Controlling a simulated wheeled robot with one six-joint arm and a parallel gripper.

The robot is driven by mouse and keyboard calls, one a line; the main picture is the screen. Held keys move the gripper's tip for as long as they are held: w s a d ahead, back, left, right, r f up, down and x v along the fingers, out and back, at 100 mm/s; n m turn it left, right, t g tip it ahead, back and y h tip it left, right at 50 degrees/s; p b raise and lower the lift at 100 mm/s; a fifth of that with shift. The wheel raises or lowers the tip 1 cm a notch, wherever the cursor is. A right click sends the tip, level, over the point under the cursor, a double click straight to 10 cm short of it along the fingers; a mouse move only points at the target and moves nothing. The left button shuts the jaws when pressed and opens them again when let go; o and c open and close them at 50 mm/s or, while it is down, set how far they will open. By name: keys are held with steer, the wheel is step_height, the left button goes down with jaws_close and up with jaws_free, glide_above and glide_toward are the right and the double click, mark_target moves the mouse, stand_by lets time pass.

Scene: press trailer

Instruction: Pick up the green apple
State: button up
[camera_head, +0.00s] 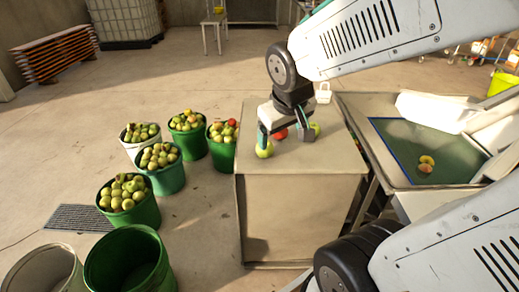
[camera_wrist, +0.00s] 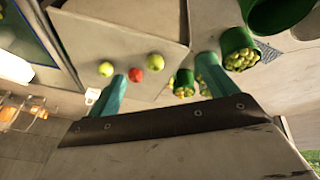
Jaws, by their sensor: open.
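A green apple (camera_head: 264,150) sits on the tan box top (camera_head: 300,160), close by the left finger in the head view. A second green apple (camera_head: 315,128) sits by the right finger, and a red apple (camera_head: 281,134) lies between them, partly hidden. My gripper (camera_head: 284,139) is open and empty, pointing down over the box. In the wrist view my gripper (camera_wrist: 163,68) shows one green apple (camera_wrist: 155,60) and the red apple (camera_wrist: 135,75) between the fingers. The other green apple (camera_wrist: 106,69) is outside, left of the left finger. Finger contact cannot be told.
Several buckets of apples, such as this green one (camera_head: 130,213), stand left of the box. Empty buckets (camera_head: 128,265) are at the lower left. A metal press trailer (camera_head: 375,155) with fruit on its dark bed (camera_head: 440,150) stands to the right.

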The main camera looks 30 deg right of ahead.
steer(key=w+d+f+t, duration=0.2)
steer(key=w+d+f, duration=0.35)
steer(key=w, duration=0.25)
steer(key=n+t+y, duration=0.1)
steer(key=n+t, duration=0.1)
steer(key=t, duration=0.2)
glide_toward(269, 147)
steer(key=w+r, duration=0.1)
steer(key=w, duration=0.2)
steer(key=f+t+y, duration=0.1)
steer(key=f, duration=0.1)
steer(key=d+f+t+y, duration=0.1)
steer(key=f, duration=0.1)
steer(key=shift+d+f+t+y, duration=0.1)
steer(key=shift+f+t+y, duration=0.2)
steer(key=shift+s+f+t+y, duration=0.1)
steer(key=shift+f+t+y, duration=0.2)
steer(key=shift+f, duration=0.15)
steer(key=x, duration=0.7)
steer(key=shift+w+d, duration=0.2)
steer(key=shift+w, duration=0.25)
steer(key=shift+c, duration=0.4)
steer(key=c, duration=1.1)
